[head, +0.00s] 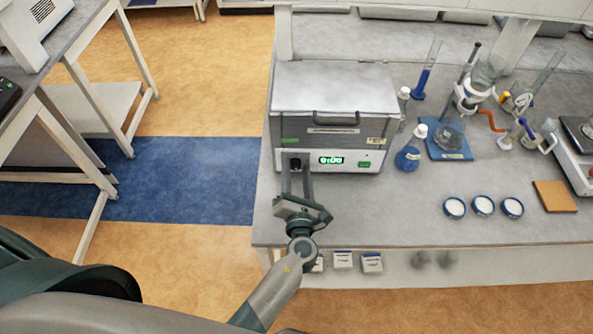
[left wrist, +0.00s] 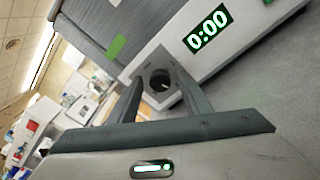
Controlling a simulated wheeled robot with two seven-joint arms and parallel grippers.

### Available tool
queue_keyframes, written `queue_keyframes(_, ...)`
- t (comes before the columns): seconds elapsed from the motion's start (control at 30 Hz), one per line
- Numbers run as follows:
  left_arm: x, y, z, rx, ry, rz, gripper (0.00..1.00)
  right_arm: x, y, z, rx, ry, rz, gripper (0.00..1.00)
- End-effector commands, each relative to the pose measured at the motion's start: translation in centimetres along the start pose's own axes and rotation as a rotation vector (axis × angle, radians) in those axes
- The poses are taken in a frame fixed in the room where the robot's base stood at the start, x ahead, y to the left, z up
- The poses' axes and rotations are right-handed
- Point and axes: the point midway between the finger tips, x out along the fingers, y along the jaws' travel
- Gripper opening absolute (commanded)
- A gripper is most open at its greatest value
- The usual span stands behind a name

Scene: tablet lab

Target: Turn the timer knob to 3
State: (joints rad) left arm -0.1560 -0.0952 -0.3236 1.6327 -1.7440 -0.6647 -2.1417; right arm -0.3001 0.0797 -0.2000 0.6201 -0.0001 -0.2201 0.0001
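The timer knob (head: 295,163) is a small dark round knob on the front panel of a grey lidded bench device (head: 334,112). I see no clear contact with the knob. My right gripper is not in view.
Flasks, including a blue one (head: 407,158), stand close to the device's right. Three white dishes (head: 483,205) and a brown square pad (head: 554,196) lie farther right on the bench (head: 400,220). The bench top in front of the device is clear. Another table stands at left.

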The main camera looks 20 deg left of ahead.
Motion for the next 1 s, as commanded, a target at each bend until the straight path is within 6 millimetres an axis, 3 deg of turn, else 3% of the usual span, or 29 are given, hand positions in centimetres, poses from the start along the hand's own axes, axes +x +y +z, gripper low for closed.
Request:
queue_keyframes(0.37,-1.9,-0.1,-0.1,0.0,0.001,-0.002,0.44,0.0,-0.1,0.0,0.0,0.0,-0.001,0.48)
queue_keyframes(1.0,-13.8,-0.1,-0.1,0.001,0.002,-0.002,0.44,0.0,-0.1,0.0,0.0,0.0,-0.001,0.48)
